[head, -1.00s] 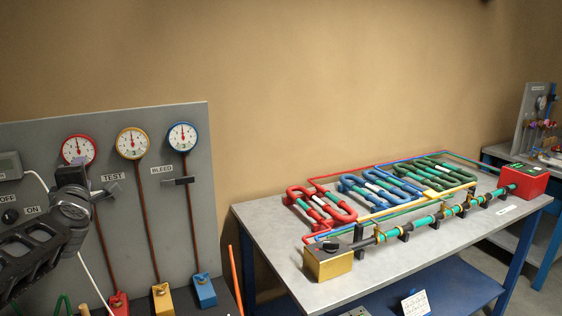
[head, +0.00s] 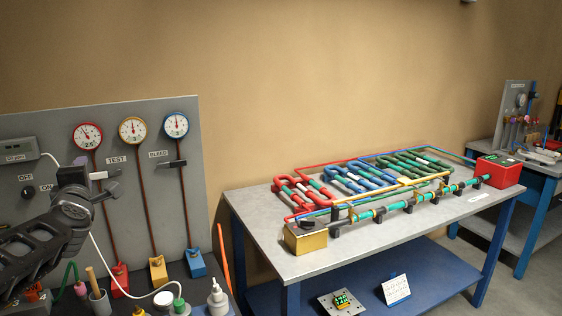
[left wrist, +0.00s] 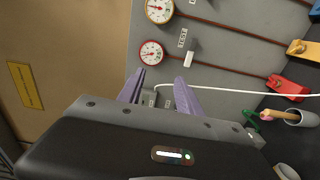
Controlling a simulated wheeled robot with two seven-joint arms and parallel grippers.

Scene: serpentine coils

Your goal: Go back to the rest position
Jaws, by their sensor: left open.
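My left arm (head: 70,215) enters the head view from the left, in front of the grey gauge panel (head: 210,230). Its fingers cannot be made out there. In the left wrist view my left gripper (left wrist: 160,82) has two purple fingers spread apart with nothing held between them. The panel carries a red gauge (head: 88,136), a yellow gauge (head: 132,131) and a blue gauge (head: 176,125). The red gauge also shows in the left wrist view (left wrist: 151,53), beyond the fingers. My right gripper is in neither view.
A grey-topped table (head: 370,240) bears red, blue and green coils, a brass box (head: 306,238) and a red box (head: 497,171). Bottles (head: 217,298) and a cup (head: 98,300) stand below the panel. Another bench (head: 530,165) is at the far right.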

